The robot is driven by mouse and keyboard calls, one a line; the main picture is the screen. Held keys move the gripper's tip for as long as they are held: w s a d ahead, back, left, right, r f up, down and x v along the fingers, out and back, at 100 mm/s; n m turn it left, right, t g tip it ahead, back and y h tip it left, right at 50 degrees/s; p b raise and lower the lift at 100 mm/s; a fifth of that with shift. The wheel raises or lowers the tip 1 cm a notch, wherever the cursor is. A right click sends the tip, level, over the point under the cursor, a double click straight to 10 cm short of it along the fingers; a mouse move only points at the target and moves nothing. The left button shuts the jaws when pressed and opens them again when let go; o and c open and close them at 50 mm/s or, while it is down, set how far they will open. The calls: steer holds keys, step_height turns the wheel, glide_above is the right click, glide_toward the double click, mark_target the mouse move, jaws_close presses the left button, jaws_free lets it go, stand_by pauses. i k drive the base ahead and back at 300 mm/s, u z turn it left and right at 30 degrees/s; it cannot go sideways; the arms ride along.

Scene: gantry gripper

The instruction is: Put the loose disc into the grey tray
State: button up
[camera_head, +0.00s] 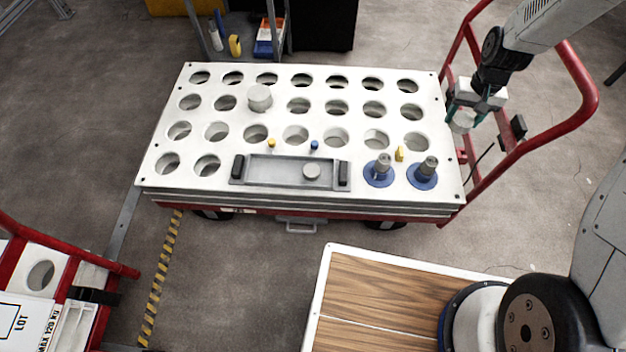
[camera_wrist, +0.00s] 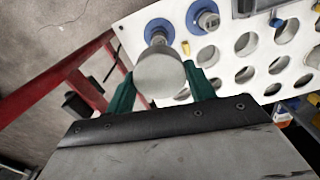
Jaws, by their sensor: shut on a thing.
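My gripper (camera_head: 462,118) is shut on a pale grey disc (camera_head: 461,125), above the right edge of the white perforated cart top. In the wrist view the disc (camera_wrist: 160,75) sits between the two green fingers. The grey tray (camera_head: 272,173) lies near the front of the cart top, left of and in front of my gripper. A pale cylinder (camera_head: 260,97) stands at a hole in the second row.
Two blue-based posts (camera_head: 379,175) (camera_head: 423,175) stand right of the tray, with a small yellow piece (camera_head: 399,153) between. Yellow (camera_head: 271,143) and blue (camera_head: 314,145) pegs stand behind the tray. A red cart handle (camera_head: 583,100) curves beside my gripper.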

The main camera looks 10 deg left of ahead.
mark_target(291, 172)
steer(key=u, duration=0.85)
steer(key=k, duration=1.1)
steer(key=u, duration=1.35)
steer(key=i, duration=1.3)
steer(key=z, duration=0.9)
steer(key=i, duration=0.8)
steer(key=z, duration=1)
